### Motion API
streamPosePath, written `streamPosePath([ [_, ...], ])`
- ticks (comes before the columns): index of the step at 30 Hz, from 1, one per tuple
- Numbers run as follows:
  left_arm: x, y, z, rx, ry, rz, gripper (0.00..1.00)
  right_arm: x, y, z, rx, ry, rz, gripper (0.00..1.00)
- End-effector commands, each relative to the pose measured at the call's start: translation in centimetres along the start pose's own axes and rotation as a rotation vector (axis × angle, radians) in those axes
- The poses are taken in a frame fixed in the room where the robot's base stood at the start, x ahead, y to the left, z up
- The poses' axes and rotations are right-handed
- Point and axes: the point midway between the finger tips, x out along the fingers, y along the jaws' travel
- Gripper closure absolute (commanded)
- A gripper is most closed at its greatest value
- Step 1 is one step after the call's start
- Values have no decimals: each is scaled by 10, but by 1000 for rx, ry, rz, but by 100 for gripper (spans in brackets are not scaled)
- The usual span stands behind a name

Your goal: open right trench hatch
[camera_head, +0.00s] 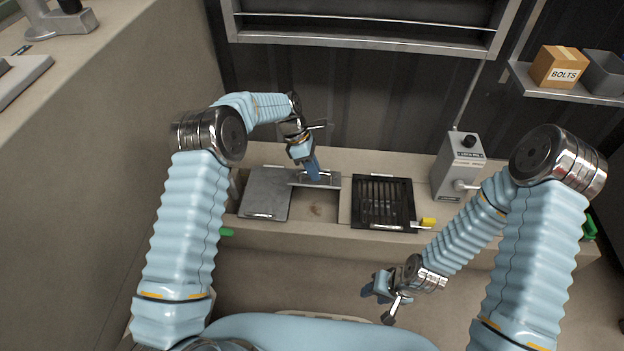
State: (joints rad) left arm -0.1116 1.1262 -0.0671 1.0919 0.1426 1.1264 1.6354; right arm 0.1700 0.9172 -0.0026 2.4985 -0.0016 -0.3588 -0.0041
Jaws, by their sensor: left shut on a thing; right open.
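My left gripper (315,172) is shut on the handle area of a narrow-looking grey metal plate (331,181), which seems to be a tilted trench hatch. In front of that plate is a brownish recess (316,207). To its left, a flat grey hatch (267,190) with a handle along its front edge lies on the bench-like ledge. To its right is a black slatted grate (383,203) in a dark frame. My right gripper (378,288) is open and empty, low in front of the ledge. The exact grip contact is too small to tell.
A grey control box (459,165) with a black knob stands at the ledge's right. A yellow-ended part (428,222) is beside the grate. A shelf on the right holds a BOLTS box (559,67) and a grey bin (604,72). The floor before the ledge looks clear.

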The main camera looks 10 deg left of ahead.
Motion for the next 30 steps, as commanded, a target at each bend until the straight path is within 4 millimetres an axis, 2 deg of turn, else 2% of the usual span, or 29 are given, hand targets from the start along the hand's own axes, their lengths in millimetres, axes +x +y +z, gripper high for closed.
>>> streamPosePath([
  [2,1,9,-6,-2,9,20,100,0,0,0,0,0,0,57],
  [16,0,11,-9,-5,14,16,100,0,0,0,0,1,1,57],
  [17,0,11,-9,-5,14,16,82,0,0,0,0,1,1,57],
  [21,-1,11,-9,-5,14,16,60,0,0,0,0,1,1,57],
  [30,-3,10,-4,-4,9,14,58,-1,0,0,0,1,1,57],
])
